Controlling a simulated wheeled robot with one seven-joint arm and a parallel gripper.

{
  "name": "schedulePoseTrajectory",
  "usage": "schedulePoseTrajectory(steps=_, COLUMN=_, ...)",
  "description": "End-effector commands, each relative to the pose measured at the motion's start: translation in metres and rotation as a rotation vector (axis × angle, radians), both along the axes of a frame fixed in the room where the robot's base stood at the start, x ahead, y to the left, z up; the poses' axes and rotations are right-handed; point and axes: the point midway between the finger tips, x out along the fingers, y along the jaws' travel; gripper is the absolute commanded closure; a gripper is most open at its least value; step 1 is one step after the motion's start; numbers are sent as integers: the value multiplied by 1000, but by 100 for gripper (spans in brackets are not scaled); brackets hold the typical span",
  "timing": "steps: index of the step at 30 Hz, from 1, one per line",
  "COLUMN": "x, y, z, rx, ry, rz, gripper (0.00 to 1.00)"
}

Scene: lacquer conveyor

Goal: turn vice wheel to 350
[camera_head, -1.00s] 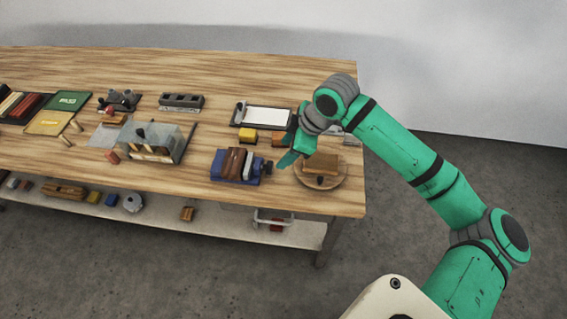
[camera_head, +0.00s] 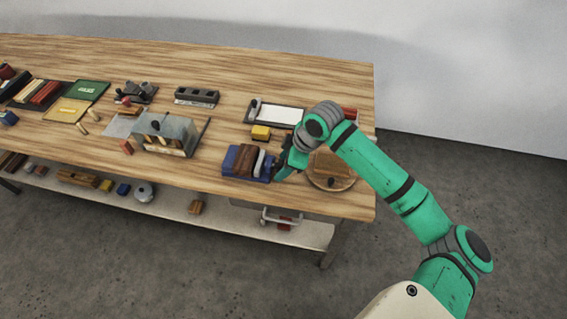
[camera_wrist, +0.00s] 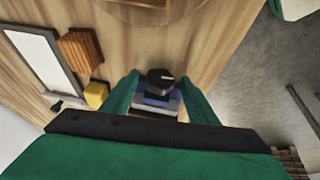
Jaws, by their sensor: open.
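The blue vice (camera_head: 236,159) sits near the front edge of the workbench, with brown and grey jaw pieces on top. Its dark wheel (camera_wrist: 160,79) shows in the wrist view with a light mark on it, in front of the blue body (camera_wrist: 158,102). My gripper (camera_head: 283,170) is at the right side of the vice. In the wrist view my gripper (camera_wrist: 160,88) is open, with one green finger on each side of the wheel. I cannot tell whether the fingers touch it. In the head view the gripper largely hides the wheel.
A round wooden board (camera_head: 343,182) with a block lies right of the gripper. A yellow block (camera_head: 261,133) and a white-topped tray (camera_head: 279,114) lie behind the vice. A clear-sided box (camera_head: 168,134) stands to the left. The bench's right edge is close.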

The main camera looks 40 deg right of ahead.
Motion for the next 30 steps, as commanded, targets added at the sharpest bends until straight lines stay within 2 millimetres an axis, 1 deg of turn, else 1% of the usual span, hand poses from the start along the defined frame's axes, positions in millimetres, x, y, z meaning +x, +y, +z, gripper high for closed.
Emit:
schedulePoseTrajectory(steps=8, x=1, y=0, z=-2, rx=0, ry=0, rz=1, gripper=46)
schedulePoseTrajectory(steps=9, x=1, y=0, z=-2, rx=0, ry=0, rz=1, gripper=51)
schedulePoseTrajectory(steps=10, x=1, y=1, z=-2, rx=0, ry=0, rz=1, gripper=58)
schedulePoseTrajectory(steps=13, x=1, y=1, z=-2, rx=0, ry=0, rz=1, gripper=82)
schedulePoseTrajectory(steps=14, x=1, y=0, z=-1, rx=0, ry=0, rz=1, gripper=87)
schedulePoseTrajectory(steps=23, x=2, y=0, z=-1, rx=22, ry=19, rz=0, gripper=87)
schedulePoseTrajectory(steps=30, x=4, y=-2, z=-1, rx=118, ry=102, rz=1, gripper=87)
